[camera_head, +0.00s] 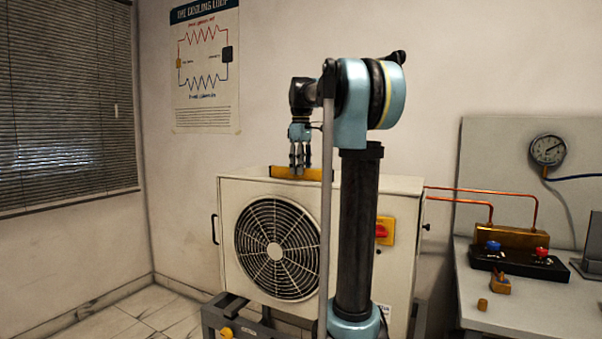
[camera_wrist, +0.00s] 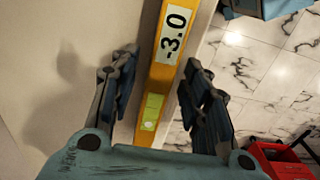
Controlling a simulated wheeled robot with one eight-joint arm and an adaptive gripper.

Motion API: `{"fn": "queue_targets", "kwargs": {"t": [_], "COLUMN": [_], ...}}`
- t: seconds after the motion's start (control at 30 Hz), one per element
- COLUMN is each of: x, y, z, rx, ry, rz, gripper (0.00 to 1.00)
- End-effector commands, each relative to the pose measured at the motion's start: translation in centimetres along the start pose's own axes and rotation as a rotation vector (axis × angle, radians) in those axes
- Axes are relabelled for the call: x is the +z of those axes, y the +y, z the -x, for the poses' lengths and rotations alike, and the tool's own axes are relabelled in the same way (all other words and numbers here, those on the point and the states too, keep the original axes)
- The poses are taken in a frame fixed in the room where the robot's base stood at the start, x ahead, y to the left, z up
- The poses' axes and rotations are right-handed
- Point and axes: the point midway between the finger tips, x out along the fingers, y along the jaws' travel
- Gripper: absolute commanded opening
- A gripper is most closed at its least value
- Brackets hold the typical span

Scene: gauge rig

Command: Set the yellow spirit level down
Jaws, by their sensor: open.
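The yellow spirit level (camera_head: 284,173) lies along the front top edge of the cream fan unit (camera_head: 230,205). In the wrist view the spirit level (camera_wrist: 158,70) runs lengthwise between the fingers, with a "-3.0" display and a green vial. My gripper (camera_head: 300,172) points down over the level, its fingers astride it. In the wrist view my gripper (camera_wrist: 158,72) is open, with a finger on each side and gaps visible beside the level. My arm hides part of the unit and may hide the level's right end.
The unit stands on a dark frame (camera_head: 215,318). Copper pipes (camera_head: 460,190) join unit and bench. A red object (camera_wrist: 275,158) sits on the marble floor.

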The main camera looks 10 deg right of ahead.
Motion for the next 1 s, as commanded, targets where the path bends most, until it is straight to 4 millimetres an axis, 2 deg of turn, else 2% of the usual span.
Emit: {"fn": "queue_targets", "kwargs": {"t": [0.3, 0.5, 0.7, 1.0], "x": [0.0, 0.0, 0.0, 0.1], "y": [0.0, 0.0, 0.0, 0.0], "z": [5.8, 8.9, 10.6, 10.9], "rx": [0.0, 0.0, 0.0, 0.0], "ry": [0.0, 0.0, 0.0, 0.0], "rz": [0.0, 0.0, -0.001, -0.002], "gripper": [0.43, 0.43, 0.43, 0.43]}}
